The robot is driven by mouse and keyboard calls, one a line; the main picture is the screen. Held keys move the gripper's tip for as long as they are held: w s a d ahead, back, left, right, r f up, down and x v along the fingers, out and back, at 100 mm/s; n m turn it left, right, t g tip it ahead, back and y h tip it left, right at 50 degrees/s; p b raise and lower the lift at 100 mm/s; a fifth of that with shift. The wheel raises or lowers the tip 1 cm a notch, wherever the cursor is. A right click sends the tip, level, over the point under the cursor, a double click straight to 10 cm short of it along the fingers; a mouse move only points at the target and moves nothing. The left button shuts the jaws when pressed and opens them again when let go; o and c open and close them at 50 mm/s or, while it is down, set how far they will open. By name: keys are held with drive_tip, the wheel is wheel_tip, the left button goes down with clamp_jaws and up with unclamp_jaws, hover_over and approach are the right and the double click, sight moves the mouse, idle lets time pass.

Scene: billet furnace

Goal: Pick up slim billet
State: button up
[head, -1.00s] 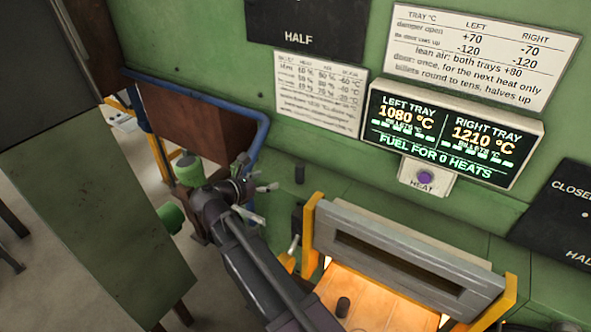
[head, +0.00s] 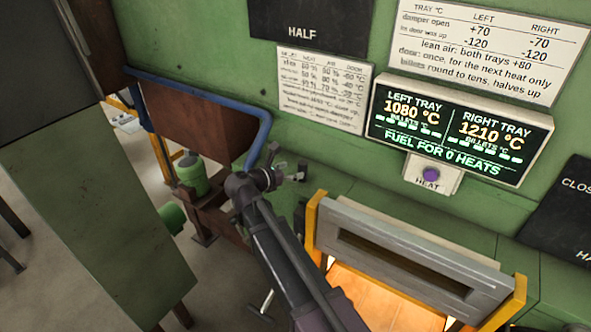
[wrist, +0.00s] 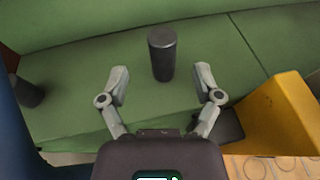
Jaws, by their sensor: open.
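A slim dark grey cylindrical billet (wrist: 162,53) stands upright on the green ledge in the wrist view. My gripper (wrist: 161,80) is open, with one finger on each side of the billet's line. The billet is centred between the fingers and seems just beyond the fingertips, with no contact visible. In the head view my gripper (head: 288,174) is over the green ledge left of the furnace door, and it and the arm mostly hide the billet.
Another dark cylinder (wrist: 27,92) is at the wrist view's left edge. A yellow bracket (wrist: 285,115) stands at the right, beside the furnace door (head: 410,260). A blue pipe rail (head: 200,85) runs left of my arm. A display (head: 460,130) reads fuel for 0 heats.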

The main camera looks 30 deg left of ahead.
sight(299, 168)
drive_tip(key=shift+b+x, duration=0.7)
drive_tip(key=shift+x, duration=1.9)
drive_tip(key=shift+d, duration=0.1)
drive_tip(key=shift+r, duration=0.1)
clamp_jaws()
